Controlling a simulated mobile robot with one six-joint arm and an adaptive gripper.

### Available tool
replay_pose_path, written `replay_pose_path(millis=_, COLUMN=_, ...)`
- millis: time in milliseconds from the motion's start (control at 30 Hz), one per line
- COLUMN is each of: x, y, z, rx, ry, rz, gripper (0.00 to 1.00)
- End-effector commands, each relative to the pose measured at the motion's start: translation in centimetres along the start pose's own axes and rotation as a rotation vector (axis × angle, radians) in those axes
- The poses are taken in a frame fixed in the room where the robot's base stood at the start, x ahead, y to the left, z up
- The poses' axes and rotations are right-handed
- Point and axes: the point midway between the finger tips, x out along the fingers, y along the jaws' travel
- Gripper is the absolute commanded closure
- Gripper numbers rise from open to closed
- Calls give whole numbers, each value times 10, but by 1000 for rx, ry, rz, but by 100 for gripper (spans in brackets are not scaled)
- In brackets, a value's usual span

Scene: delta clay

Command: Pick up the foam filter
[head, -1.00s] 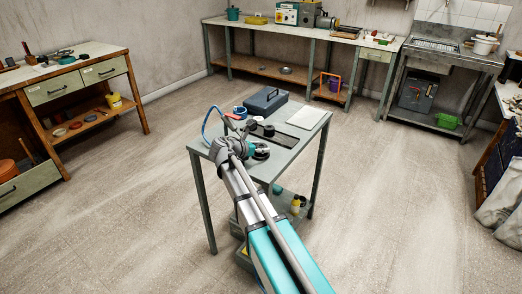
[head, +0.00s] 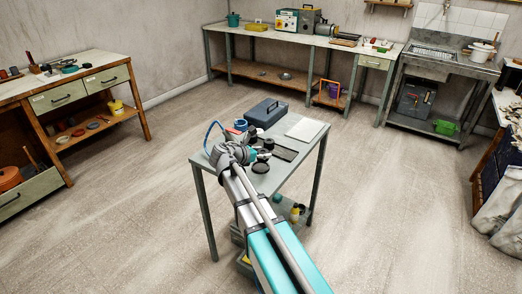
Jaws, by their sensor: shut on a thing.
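My gripper (head: 253,154) is over the near part of the grey-green table (head: 222,165), at the end of my white and teal arm. It is shut on a small dark piece (head: 263,155), which looks like the foam filter; my gripper and wrist hide part of it. A round black dish or disc (head: 260,168) lies on the table just below and in front of the gripper. Another small black round thing (head: 268,143) stands just behind the held piece. The gripper is small in the view, so the exact grip is hard to see.
A blue-grey toolbox (head: 266,112) stands at the table's back. A pale sheet (head: 306,130) and a dark flat tray (head: 285,153) lie to the right. Open floor surrounds the table. Benches (head: 290,37) line the back wall, with another at the left (head: 60,85).

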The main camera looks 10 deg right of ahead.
Motion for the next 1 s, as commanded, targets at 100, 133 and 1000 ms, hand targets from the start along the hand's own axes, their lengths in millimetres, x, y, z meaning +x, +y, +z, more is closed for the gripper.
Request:
replay_pose_path(millis=100, x=-15, y=-13, z=17, rx=0, ry=0, rz=1, gripper=77)
replay_pose_path(millis=133, x=-18, y=-16, z=20, rx=0, ry=0, rz=1, gripper=77)
replay_pose_path(millis=1000, x=-81, y=-100, z=44, rx=0, ry=0, rz=0, gripper=77)
